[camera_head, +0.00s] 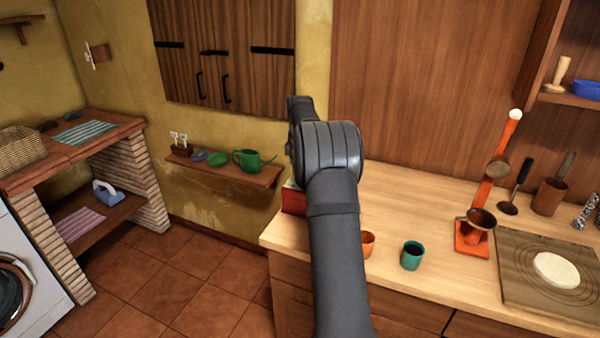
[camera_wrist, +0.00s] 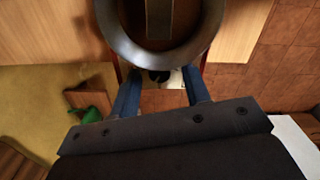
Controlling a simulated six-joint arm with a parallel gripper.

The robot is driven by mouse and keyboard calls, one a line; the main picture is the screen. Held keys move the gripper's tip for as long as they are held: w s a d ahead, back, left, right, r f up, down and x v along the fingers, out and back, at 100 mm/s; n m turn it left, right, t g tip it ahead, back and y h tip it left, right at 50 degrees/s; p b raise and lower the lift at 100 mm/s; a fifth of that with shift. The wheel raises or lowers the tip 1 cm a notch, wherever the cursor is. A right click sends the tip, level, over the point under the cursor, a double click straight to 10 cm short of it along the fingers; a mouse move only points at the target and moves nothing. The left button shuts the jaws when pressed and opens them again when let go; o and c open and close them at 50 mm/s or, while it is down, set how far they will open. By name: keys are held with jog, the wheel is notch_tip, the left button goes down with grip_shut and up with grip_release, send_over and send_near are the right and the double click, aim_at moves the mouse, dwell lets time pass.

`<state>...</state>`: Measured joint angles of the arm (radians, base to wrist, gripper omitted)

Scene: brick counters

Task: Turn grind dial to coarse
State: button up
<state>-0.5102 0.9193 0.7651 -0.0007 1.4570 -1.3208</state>
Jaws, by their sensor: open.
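A red machine (camera_head: 293,200), likely the grinder, stands at the left end of the wooden counter; my arm hides most of it in the head view. In the wrist view a large dark metal ring (camera_wrist: 158,55) with a bar inside covers the top middle, with slivers of red beside it. My gripper (camera_wrist: 161,73) is open, its two blue fingers apart and pointing at the area just under the ring. Between the fingertips is a small pale patch with dark shapes; I cannot tell if this is the grind dial. The head view hides my gripper behind the arm.
An orange cup (camera_head: 368,243) and a teal cup (camera_head: 412,256) stand near the counter's front. An orange stand (camera_head: 473,238) and a board (camera_head: 520,286) with dough are to the right. A wall shelf (camera_head: 228,173) holds a green watering can (camera_head: 250,160) on the left.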

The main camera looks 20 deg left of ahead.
jog(key=shift+f, duration=0.2)
jog(key=shift+c, duration=0.2)
grip_shut()
jog(key=shift+m, duration=2.3)
jog(key=shift+o, duration=0.2)
grip_release()
jog(key=shift+r, duration=0.15)
